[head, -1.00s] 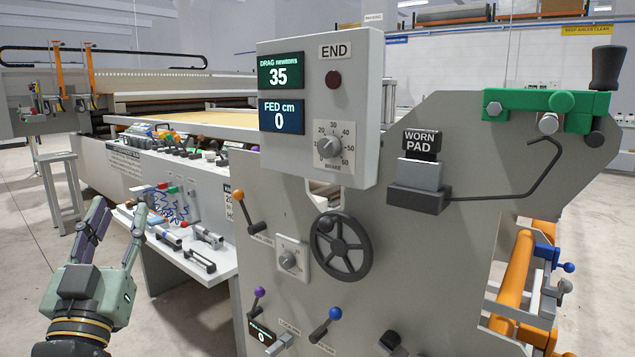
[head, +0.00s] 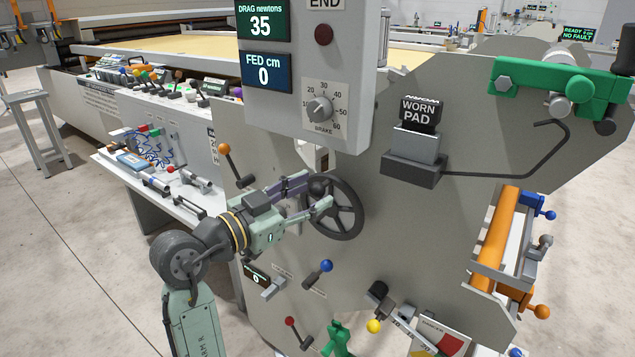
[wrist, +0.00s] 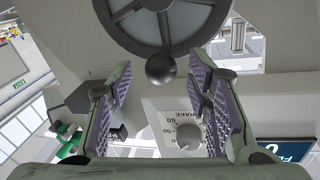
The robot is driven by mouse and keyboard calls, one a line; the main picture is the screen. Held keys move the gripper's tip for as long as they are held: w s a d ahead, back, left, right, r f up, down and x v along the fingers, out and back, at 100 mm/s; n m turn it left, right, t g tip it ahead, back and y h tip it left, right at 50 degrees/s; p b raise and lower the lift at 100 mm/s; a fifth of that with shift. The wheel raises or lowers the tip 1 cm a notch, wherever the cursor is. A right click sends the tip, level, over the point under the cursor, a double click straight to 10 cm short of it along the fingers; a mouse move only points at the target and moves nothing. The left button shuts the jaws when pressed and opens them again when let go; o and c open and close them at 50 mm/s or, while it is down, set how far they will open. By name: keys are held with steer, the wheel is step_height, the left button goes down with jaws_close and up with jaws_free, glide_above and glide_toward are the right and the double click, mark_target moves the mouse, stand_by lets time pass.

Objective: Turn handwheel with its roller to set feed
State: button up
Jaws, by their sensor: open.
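The dark handwheel (head: 359,215) is on the grey side panel, below the display box. Its round dark knob (head: 318,186) is at the rim's upper left. My gripper (head: 319,194) is open in front of the wheel, coming from the left, with its fingertips near the knob. In the wrist view the knob (wrist: 161,69) shows between the two purple-padded fingers, apart from both pads. The wheel (wrist: 168,45) fills the top there. The FED cm display (head: 267,73) reads 0 and the DRAG display (head: 262,20) reads 35.
A brake dial (head: 320,109) is on the box above the wheel. An orange-knobbed lever (head: 225,150) is left of it; blue (head: 327,266) and red (head: 289,321) knobbed levers are below. A WORN PAD block (head: 414,158) and orange roller (head: 497,235) are at right.

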steer(key=shift+x, duration=1.25)
steer(key=shift+c, duration=0.5)
jaws_close()
